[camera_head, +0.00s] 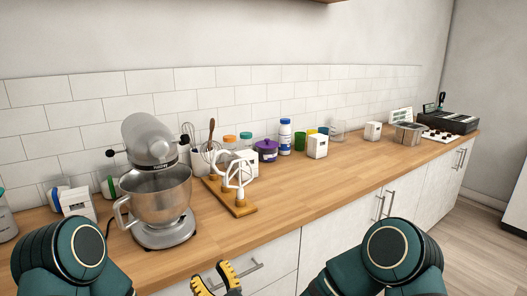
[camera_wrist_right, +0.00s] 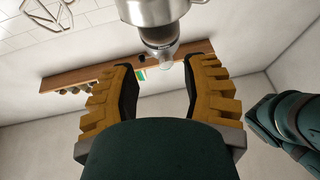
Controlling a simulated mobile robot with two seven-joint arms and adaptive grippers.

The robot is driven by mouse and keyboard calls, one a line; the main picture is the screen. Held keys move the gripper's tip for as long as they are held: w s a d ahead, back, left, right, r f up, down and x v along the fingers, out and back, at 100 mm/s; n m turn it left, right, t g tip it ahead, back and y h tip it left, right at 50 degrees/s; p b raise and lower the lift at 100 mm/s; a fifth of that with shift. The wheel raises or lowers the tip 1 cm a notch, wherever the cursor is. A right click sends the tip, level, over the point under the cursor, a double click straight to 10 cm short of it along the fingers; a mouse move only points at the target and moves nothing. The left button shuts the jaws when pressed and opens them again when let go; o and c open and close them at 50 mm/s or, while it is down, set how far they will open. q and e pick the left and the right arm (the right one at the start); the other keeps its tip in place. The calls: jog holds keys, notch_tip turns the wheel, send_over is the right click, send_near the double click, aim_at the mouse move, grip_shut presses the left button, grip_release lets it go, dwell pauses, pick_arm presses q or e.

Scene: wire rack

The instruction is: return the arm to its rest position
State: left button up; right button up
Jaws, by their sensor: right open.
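My right gripper (camera_head: 213,275) shows at the bottom edge of the head view, its yellow fingers in front of the cabinet drawers and below the counter edge. In the right wrist view the same gripper (camera_wrist_right: 159,75) has its two fingers spread apart, with nothing held between them. My right arm (camera_head: 390,246) is bent at the lower right of the head view. My left arm (camera_head: 70,255) shows at the lower left; its gripper is out of view.
White cabinets (camera_head: 335,225) stand below. In the wrist view, a metal cylindrical thing (camera_wrist_right: 158,12) lies beyond the fingers.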

jog(key=s+d+f+m+g+h, duration=0.2)
jog(key=d+f+g+h, duration=0.3)
jog(key=f, duration=0.5)
jog(key=s+d+f+m+g+h, duration=0.1)
jog(key=d+f+m+g+h, duration=0.15)
jog(key=d+f, duration=0.5)
jog(key=s+d+f+m+g+h, duration=0.1)
jog(key=s+d+f+m+g, duration=0.2)
jog(key=s, duration=0.4)
jog(key=s+d+f+m+g+h, duration=0.2)
jog(key=s+d+f+m+g, duration=0.1)
jog(key=s+d+f, duration=0.4)
jog(key=shift+f+g, duration=0.4)
jog(key=shift+g, duration=0.45)
